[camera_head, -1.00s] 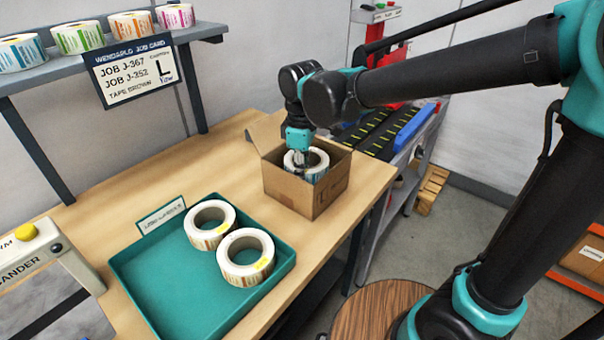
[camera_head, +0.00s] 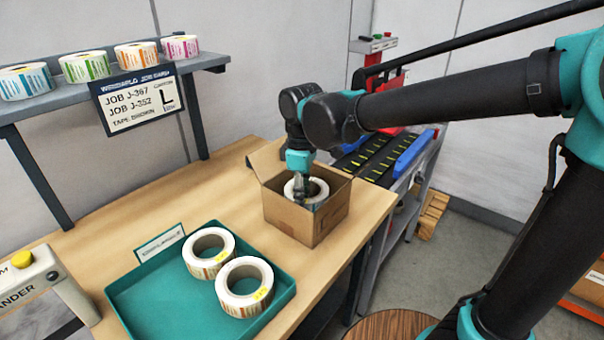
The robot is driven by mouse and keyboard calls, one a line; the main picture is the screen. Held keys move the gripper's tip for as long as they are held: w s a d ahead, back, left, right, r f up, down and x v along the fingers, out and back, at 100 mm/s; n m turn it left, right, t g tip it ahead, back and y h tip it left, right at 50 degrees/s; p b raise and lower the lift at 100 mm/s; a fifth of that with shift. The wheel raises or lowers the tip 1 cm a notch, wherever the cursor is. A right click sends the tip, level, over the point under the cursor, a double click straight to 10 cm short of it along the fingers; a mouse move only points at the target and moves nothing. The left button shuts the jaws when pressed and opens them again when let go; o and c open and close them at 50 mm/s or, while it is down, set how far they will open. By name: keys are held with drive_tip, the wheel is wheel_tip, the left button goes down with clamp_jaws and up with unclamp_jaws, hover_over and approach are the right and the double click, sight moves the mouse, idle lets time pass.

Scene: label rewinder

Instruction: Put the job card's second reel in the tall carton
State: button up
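The job card (camera_head: 137,98) hangs from the shelf edge and lists JOB J-367, then what looks like JOB J-352, with a large L at right. The open brown carton (camera_head: 300,222) stands near the bench's right edge. A white label reel (camera_head: 318,188) is inside it, partly hidden by my gripper and the walls. My gripper (camera_head: 301,190) reaches down into the carton at this reel. Whether its fingers are closed on the reel is unclear. Two more reels, a rear one (camera_head: 190,252) and a front one (camera_head: 222,284), lie in the teal tray (camera_head: 150,308); their job numbers are unreadable.
Several coloured label reels (camera_head: 84,67) stand on the shelf (camera_head: 60,98) above the bench. A labelled grey machine (camera_head: 45,285) is at lower left. A conveyor with blue rails (camera_head: 410,150) stands behind the carton. The tray's left part is empty.

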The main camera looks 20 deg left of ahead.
wheel_tip(320, 180, up, 10)
drive_tip(key=shift+r, duration=0.25)
drive_tip(key=shift+c, duration=0.4)
idle(0.8)
